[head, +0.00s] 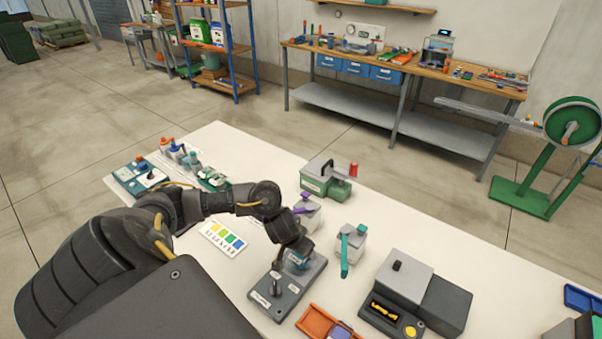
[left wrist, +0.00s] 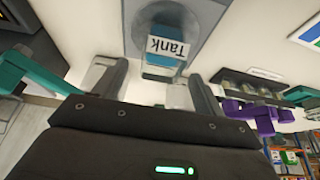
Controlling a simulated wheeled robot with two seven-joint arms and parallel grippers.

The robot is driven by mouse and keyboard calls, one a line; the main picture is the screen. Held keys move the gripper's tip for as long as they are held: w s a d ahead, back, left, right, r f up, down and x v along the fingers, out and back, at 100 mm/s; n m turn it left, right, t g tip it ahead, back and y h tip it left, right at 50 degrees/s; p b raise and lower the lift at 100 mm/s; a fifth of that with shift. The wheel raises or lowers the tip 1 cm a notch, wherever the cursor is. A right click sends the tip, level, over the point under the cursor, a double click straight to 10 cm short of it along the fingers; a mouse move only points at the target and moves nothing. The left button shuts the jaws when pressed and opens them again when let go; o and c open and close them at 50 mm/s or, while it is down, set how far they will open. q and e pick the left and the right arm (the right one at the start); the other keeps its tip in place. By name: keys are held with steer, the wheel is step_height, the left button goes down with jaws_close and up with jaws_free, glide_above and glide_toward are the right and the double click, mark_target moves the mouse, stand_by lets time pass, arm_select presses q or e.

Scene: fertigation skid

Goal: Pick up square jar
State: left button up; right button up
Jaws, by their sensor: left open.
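My left gripper (head: 296,251) is open and points down over the grey station plate (head: 268,294). In the left wrist view its two fingers (left wrist: 155,92) stand apart, with a blue piece (left wrist: 162,66) bearing a white "Tank" label between and beyond them. That blue piece also shows at the gripper in the head view (head: 297,262); I cannot tell whether a finger touches it. It may be the square jar, but its full shape is hidden. A white block with a purple handle (head: 307,214) stands behind the gripper. One with a teal handle (head: 350,243) stands to its right.
An orange tray (head: 315,322) lies at the table's front. A grey machine (head: 406,280) stands at the right and a green one (head: 327,182) at the back. A colour card (head: 222,238) lies left of the gripper. The white table (head: 440,243) has free room behind the grey machine.

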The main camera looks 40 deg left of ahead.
arm_select(q)
steer(key=x, duration=0.1)
steer(key=b+x, duration=0.1)
steer(key=x, duration=0.3)
steer(key=shift+s, duration=0.3)
steer(key=c, duration=1.1)
steer(key=shift+r, duration=0.1)
